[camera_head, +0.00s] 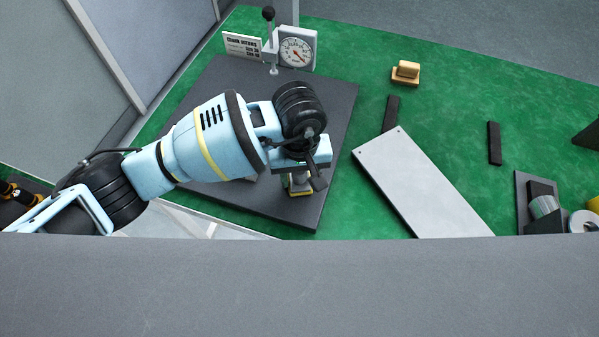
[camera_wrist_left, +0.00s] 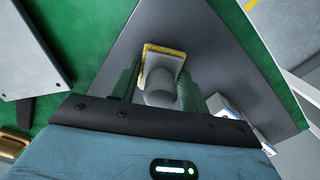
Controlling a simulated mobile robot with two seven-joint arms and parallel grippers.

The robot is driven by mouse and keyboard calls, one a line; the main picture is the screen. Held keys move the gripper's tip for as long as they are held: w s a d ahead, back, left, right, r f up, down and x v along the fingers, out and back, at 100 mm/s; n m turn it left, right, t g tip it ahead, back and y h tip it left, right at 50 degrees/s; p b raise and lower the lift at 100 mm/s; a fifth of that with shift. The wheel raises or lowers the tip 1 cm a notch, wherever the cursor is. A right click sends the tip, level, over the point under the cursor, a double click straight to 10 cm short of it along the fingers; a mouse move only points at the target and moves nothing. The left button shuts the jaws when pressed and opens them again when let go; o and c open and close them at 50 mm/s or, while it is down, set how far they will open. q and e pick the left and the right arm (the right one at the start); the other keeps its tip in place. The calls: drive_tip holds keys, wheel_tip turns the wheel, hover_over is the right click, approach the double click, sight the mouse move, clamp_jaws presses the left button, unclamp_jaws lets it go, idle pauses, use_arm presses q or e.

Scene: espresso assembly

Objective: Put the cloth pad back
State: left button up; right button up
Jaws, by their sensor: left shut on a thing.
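The cloth pad (camera_wrist_left: 180,52) is a pale piece with a yellow edge and a rounded grey knob. It shows in the left wrist view between the fingers, over the dark plate (camera_wrist_left: 205,35). In the head view a small part of the pad (camera_head: 300,191) shows below my gripper, near the front right of the dark plate (camera_head: 215,85). My left gripper (camera_head: 300,176) is shut on the pad by its knob and points down. I cannot tell whether the pad touches the plate. My right gripper is not in view.
A dial gauge (camera_head: 296,52), a lever (camera_head: 269,40) and a sign (camera_head: 242,46) stand at the plate's back edge. Dark bars (camera_head: 494,143) and a stand (camera_head: 524,200) are further right.

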use_arm(q)
drive_tip(key=shift+f, duration=0.15)
drive_tip(key=o, duration=1)
drive_tip(key=shift+c, duration=0.2)
wheel_tip(320, 180, up, 12)
drive_tip(key=shift+w+r, duration=0.15)
drive_tip(key=shift+r, duration=0.05)
